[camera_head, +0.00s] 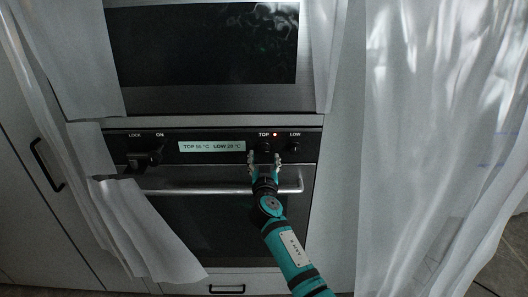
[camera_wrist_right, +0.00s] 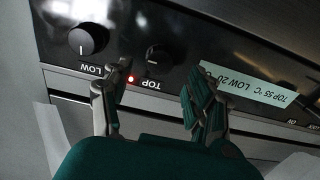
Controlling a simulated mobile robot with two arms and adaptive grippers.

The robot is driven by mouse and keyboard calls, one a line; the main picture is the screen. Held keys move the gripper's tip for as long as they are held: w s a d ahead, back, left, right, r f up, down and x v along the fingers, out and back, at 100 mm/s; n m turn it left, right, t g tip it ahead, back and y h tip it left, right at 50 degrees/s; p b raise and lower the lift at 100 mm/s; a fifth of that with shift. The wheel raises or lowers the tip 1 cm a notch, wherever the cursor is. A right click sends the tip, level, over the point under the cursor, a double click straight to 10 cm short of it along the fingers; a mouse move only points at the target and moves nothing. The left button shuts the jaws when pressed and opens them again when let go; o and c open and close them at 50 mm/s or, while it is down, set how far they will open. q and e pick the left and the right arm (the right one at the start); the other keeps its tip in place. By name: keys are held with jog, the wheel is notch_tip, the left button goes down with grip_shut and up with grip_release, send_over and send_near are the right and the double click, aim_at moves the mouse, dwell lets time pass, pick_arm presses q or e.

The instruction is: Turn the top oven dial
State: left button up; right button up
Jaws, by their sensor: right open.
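The black top oven dial (camera_head: 265,147) sits under the TOP label on the oven's control panel. It also shows in the right wrist view (camera_wrist_right: 158,58), where the picture is turned over. My right gripper (camera_head: 265,160) is open in front of the panel. In the right wrist view its two fingers (camera_wrist_right: 156,76) stand apart, one to each side of the top dial's line, with the dial just beyond their tips. I cannot tell whether they touch it. The LOW dial (camera_head: 295,147) is to the right of it. My left gripper is not in view.
A label strip (camera_head: 211,146) reads TOP 55 °C, LOW 20 °C. A red light (camera_head: 275,134) glows by TOP. The oven's bar handle (camera_head: 215,188) runs below the panel. Pale sheeting (camera_head: 430,140) hangs at right; another sheet (camera_head: 150,230) drapes at left.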

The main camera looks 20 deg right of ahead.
aim_at(264, 152)
jog(key=x, duration=0.2)
jog(key=shift+w+d, duration=0.1)
jog(key=shift+w, duration=0.15)
jog(key=shift+w+d, duration=0.1)
jog(key=shift+w, duration=0.35)
jog(key=c, duration=1.1)
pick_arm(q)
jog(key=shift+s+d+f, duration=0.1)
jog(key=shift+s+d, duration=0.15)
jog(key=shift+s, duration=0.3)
pick_arm(e)
jog(key=shift+c, duration=0.2)
